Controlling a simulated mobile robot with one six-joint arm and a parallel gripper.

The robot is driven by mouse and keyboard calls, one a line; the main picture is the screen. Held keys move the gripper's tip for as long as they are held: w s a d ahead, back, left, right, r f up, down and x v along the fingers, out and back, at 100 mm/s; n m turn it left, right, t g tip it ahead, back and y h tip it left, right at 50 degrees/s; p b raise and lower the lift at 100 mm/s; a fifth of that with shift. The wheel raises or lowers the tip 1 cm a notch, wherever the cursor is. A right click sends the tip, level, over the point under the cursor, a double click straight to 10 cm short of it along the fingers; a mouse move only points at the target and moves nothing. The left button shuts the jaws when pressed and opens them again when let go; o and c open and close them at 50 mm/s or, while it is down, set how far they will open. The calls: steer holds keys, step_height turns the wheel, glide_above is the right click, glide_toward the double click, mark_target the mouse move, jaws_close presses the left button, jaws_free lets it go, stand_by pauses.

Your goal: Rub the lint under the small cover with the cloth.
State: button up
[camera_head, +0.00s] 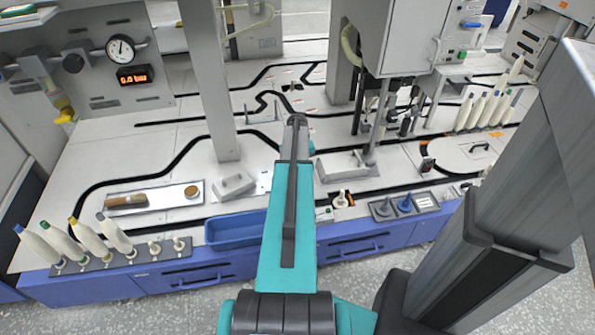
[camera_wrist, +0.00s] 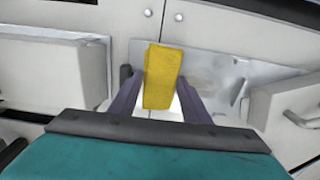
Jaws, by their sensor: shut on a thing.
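My gripper (camera_wrist: 159,88) is shut on a folded yellow cloth (camera_wrist: 163,72) in the wrist view. The cloth sits between the two dark fingers, above or against a bare metal plate (camera_wrist: 270,82); I cannot tell if it touches. A faint grey patch, perhaps the lint (camera_wrist: 228,72), lies on the plate right of the cloth. A grey cover (camera_wrist: 292,112) with a handle stands at the right, and another grey cover (camera_wrist: 50,68) at the left. In the head view a smaller cover (camera_head: 233,187) and a longer cover (camera_head: 343,166) flank my arm, which hides the gripper and cloth.
A tray with a brush (camera_head: 172,199) lies left, behind upright bobbins (camera_head: 88,236). A blue bin (camera_head: 233,231) is at the front edge. A grey post (camera_head: 213,95) rises behind the smaller cover. More bobbins (camera_head: 487,110) stand at the right.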

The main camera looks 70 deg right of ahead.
steer(key=shift+w, duration=0.1)
steer(key=shift+w+a+f+p, duration=0.1)
steer(key=shift+w+a+p, duration=0.15)
steer(key=shift+w+a, duration=0.45)
steer(key=shift+w+a+f+p, duration=0.1)
steer(key=shift+w+a+p, duration=0.15)
steer(key=shift+w+a, duration=0.45)
steer(key=shift+w+d, duration=0.15)
steer(key=shift+w, duration=0.1)
steer(key=shift+w+a+f+p, duration=0.1)
steer(key=shift+w+a+p, duration=0.1)
steer(key=shift+w+a, duration=0.5)
steer(key=shift+w+a+p, duration=0.2)
steer(key=shift+w+a, duration=0.3)
steer(key=shift+w, duration=0.4)
steer(key=shift+w+a, duration=0.1)
